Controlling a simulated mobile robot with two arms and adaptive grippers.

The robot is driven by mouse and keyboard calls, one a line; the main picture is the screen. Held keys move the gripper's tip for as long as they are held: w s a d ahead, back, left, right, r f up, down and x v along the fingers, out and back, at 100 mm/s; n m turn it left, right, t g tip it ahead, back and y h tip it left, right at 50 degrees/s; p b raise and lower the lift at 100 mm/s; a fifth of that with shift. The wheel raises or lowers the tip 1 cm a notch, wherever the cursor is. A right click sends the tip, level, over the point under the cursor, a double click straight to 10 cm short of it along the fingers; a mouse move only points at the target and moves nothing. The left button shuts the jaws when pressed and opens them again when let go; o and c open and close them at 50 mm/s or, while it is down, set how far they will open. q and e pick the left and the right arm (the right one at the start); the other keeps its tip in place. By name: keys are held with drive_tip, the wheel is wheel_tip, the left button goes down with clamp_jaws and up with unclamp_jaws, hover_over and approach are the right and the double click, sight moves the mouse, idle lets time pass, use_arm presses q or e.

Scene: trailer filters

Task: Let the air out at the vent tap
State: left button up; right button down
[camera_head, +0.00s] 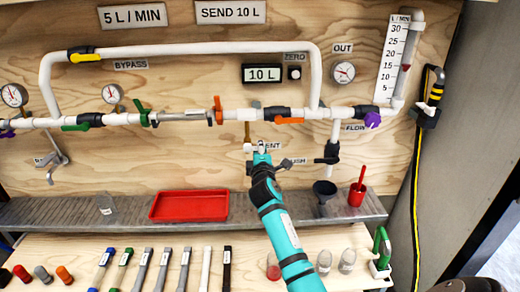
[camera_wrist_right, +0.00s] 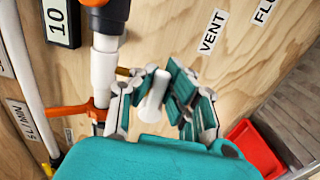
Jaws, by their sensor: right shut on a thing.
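The vent tap (camera_head: 247,146) hangs on a short brass stem below the white main pipe, beside the partly covered VENT label (camera_head: 272,146). My right gripper (camera_head: 262,147) reaches up to it from the bench side and hides part of it. In the right wrist view a white rod-like piece of the tap (camera_wrist_right: 154,94) stands between the fingers of my right gripper (camera_wrist_right: 160,92), which are shut on it. The brass part (camera_wrist_right: 124,72) shows behind the fingers. The VENT label (camera_wrist_right: 213,32) is clear there. My left gripper is out of view.
An orange-handled valve (camera_head: 290,121) and a red-orange lever (camera_head: 217,110) flank the tap on the pipe. The display (camera_head: 262,73) reads 10 L. A red tray (camera_head: 153,213) and a dark funnel (camera_head: 324,189) are on the metal ledge below; several tools lie in front.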

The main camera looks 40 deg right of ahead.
drive_tip(key=c, duration=1.3)
unclamp_jaws()
drive_tip(key=shift+f, duration=0.15)
drive_tip(key=v, duration=1.2)
drive_tip(key=shift+s, duration=0.1)
